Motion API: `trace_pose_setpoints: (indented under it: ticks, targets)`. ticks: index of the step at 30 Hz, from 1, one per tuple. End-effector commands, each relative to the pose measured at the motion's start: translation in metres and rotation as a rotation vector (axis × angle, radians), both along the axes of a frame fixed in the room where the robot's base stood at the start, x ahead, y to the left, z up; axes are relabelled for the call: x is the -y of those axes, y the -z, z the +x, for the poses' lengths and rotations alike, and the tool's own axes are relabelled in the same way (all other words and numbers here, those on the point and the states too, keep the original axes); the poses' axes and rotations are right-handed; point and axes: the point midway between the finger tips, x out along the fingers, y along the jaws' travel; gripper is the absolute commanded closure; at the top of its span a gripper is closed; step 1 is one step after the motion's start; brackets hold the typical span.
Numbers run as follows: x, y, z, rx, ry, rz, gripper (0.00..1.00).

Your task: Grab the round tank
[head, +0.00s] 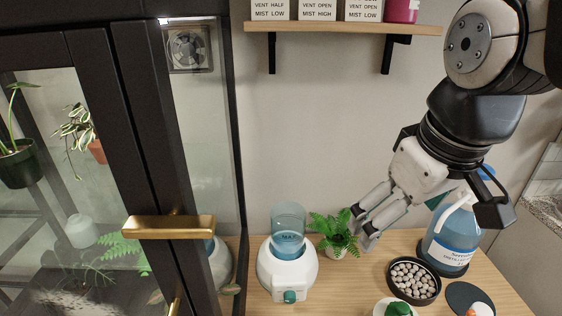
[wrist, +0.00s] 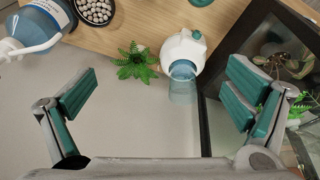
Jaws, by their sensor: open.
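A small fern (head: 335,232) stands just right of the tank, close to my fingertips. A blue jug (head: 453,238), a bowl of pebbles (head: 414,281) and a dark saucer (head: 468,298) are further right. A glass cabinet with a brass handle (head: 175,227) is on the left.

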Motion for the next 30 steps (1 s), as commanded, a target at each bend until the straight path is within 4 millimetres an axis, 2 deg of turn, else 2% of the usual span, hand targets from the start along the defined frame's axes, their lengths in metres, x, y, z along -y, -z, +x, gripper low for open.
trace_pose_setpoints:
  ticks: [8, 11, 16, 20, 24, 30]
  targets:
    - [-0.014, -0.008, 0.040, -0.047, -0.183, -0.047, 0.04]
    - [-0.023, -0.009, 0.061, -0.072, -0.280, -0.069, 0.04]
    - [-0.048, -0.001, 0.109, -0.125, -0.512, -0.114, 0.04]
    - [-0.070, 0.015, 0.146, -0.165, -0.700, -0.142, 0.04]
    - [-0.097, 0.041, 0.181, -0.205, -0.900, -0.164, 0.04]
    - [-0.128, 0.079, 0.214, -0.243, -1.125, -0.180, 0.04]
